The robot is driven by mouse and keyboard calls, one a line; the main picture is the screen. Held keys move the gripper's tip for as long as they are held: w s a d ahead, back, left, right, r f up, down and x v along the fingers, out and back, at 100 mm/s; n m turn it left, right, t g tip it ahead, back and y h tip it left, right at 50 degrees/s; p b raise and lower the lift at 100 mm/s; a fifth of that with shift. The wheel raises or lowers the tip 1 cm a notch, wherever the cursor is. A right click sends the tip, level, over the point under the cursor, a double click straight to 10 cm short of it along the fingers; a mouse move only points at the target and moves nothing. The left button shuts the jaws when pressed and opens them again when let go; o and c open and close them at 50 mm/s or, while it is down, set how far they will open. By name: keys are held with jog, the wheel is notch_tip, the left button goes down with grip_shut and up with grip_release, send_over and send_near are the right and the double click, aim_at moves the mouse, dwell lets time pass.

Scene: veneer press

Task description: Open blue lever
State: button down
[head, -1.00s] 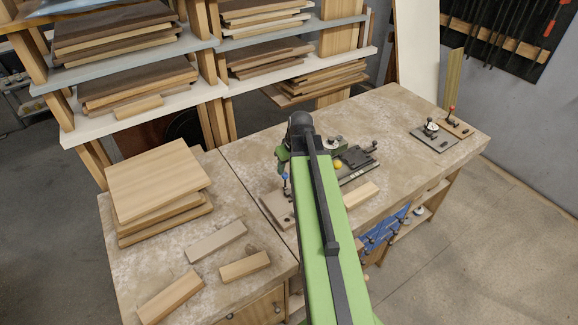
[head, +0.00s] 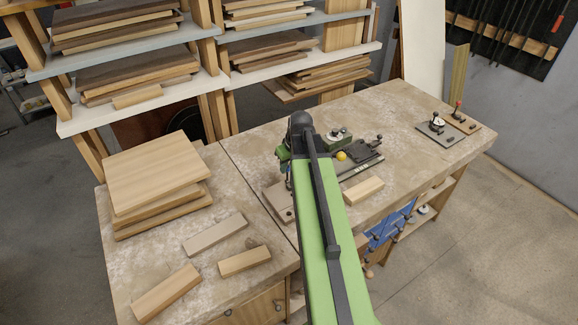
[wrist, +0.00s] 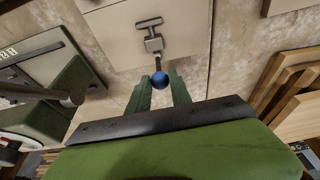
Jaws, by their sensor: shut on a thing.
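The blue lever's round knob (wrist: 160,80) is between the two fingers of my gripper (wrist: 160,92) in the wrist view, and the gripper is shut on it. A thin metal rod runs from the knob to a metal clamp (wrist: 153,43) on a pale plate (wrist: 110,32). In the head view the plate (head: 276,196) lies on the bench left of my green arm. The lever and my fingertips are not clearly visible there.
A fixture with a yellow knob (head: 341,156) stands just right of my arm, beside a loose wood block (head: 363,191). Two small clamp boards, one with a red lever (head: 457,106), sit at the bench's far right. Stacked boards (head: 155,180) and loose blocks lie at left.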

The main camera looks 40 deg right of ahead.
jog(key=shift+w, duration=0.9)
jog(key=shift+w+d+f+b, duration=0.1)
jog(key=shift+w+f+b, duration=0.15)
jog(key=shift+w, duration=0.7)
jog(key=shift+w+f+b, duration=0.25)
jog(key=shift+w+b, duration=0.1)
jog(key=shift+w, duration=0.35)
jog(key=shift+w+f, duration=0.1)
